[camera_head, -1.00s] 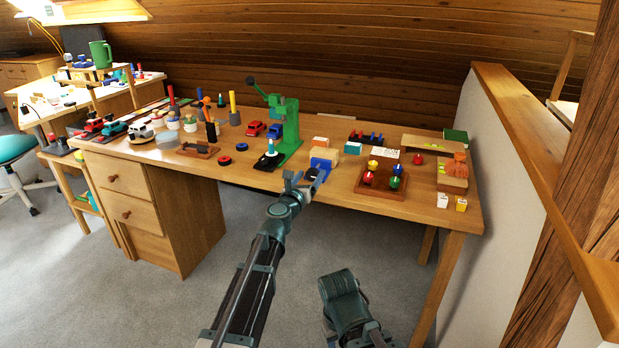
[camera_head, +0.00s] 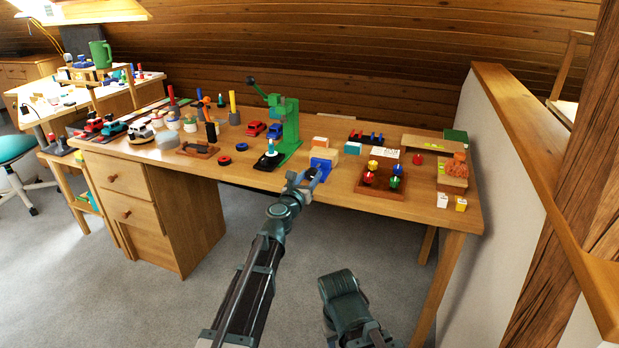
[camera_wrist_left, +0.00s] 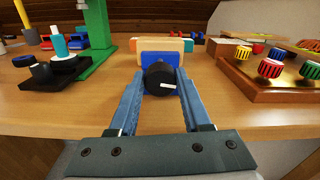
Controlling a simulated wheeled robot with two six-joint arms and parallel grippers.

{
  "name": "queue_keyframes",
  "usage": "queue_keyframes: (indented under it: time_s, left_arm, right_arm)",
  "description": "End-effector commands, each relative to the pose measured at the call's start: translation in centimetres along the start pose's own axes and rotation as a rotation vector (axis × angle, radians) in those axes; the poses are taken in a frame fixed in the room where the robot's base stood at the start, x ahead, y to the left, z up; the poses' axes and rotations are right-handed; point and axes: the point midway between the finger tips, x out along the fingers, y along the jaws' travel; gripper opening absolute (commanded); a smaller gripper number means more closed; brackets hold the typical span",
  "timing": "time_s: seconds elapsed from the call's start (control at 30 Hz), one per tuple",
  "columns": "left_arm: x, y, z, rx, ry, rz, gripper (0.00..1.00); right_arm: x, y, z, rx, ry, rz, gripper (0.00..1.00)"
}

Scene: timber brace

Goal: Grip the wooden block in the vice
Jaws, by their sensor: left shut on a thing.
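The blue vice (camera_head: 321,166) sits at the front edge of the wooden table, with a pale wooden block (camera_wrist_left: 160,45) upright behind its blue front plate in the left wrist view. I cannot tell whether the jaws touch the block. The vice's round black knob (camera_wrist_left: 159,78), with a white mark on it, faces me. My left gripper (camera_head: 304,183) is shut on this knob, one finger on each side, as the left wrist view (camera_wrist_left: 158,85) shows.
A green press (camera_head: 288,130) stands left of the vice. A brown board with colored knobs (camera_head: 388,190) lies to the right. An orange-and-white box (camera_head: 320,142) and a teal-and-white block (camera_head: 352,148) stand behind. Floor in front of the table is clear.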

Motion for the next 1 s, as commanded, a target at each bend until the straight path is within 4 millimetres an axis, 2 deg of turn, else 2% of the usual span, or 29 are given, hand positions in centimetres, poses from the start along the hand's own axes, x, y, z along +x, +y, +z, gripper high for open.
queue_keyframes:
  time_s: [1.0]
  left_arm:
    - [-0.03, -0.4, -0.2, 0.882, 0.0, 0.0, 0.0]
  right_arm:
    - [0.15, -0.01, -0.01, 0.0, 0.0, 0.0, 0.5]
